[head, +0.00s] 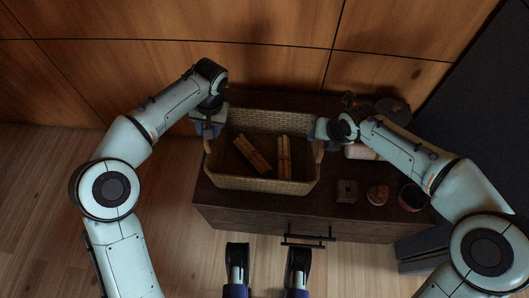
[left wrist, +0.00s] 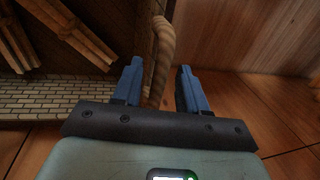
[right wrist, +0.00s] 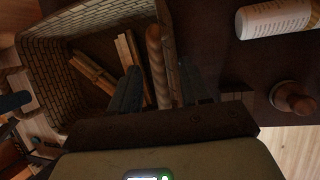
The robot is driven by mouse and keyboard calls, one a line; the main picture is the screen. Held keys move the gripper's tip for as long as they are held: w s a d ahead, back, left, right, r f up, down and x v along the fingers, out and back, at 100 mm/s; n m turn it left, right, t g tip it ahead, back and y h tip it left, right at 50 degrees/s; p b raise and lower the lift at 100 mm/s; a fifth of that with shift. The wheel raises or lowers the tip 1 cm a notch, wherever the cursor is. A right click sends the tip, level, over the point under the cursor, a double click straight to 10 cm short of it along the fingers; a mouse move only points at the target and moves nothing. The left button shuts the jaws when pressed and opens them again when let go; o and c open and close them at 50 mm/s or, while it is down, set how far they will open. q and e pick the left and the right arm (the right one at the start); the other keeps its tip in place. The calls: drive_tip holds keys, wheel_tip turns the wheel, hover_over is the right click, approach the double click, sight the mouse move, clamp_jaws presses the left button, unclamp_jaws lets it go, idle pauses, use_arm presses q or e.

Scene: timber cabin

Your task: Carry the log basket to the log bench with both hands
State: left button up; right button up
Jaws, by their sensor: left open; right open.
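The woven log basket (head: 262,184) stands on a dark wooden cabinet and holds several split logs (head: 284,158). My left gripper (head: 208,132) is at the basket's left end. In the left wrist view its two fingers (left wrist: 160,88) are open on either side of a rope-like handle (left wrist: 161,45), with a gap on each side. My right gripper (head: 320,134) is at the right end. In the right wrist view its fingers (right wrist: 158,90) are open with the other handle (right wrist: 155,55) between them. I cannot pick out a separate log bench.
The dark cabinet (head: 250,212) has a drawer handle in front. Right of the basket are a white bottle (head: 360,152), a small wooden block (head: 346,191), a round wooden item (head: 378,194) and a reddish bowl (head: 412,197). A timber wall stands behind; open floor (head: 180,235) lies left.

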use_arm(q)
drive_tip(key=shift+a+f, duration=0.1)
drive_tip(key=shift+f, duration=0.35)
use_arm(e)
drive_tip(key=shift+w+f, duration=0.2)
drive_tip(key=shift+f, duration=0.25)
use_arm(q)
clamp_jaws()
use_arm(e)
clamp_jaws()
use_arm(q)
drive_tip(key=shift+r, duration=0.1)
use_arm(e)
drive_tip(key=shift+r, duration=0.15)
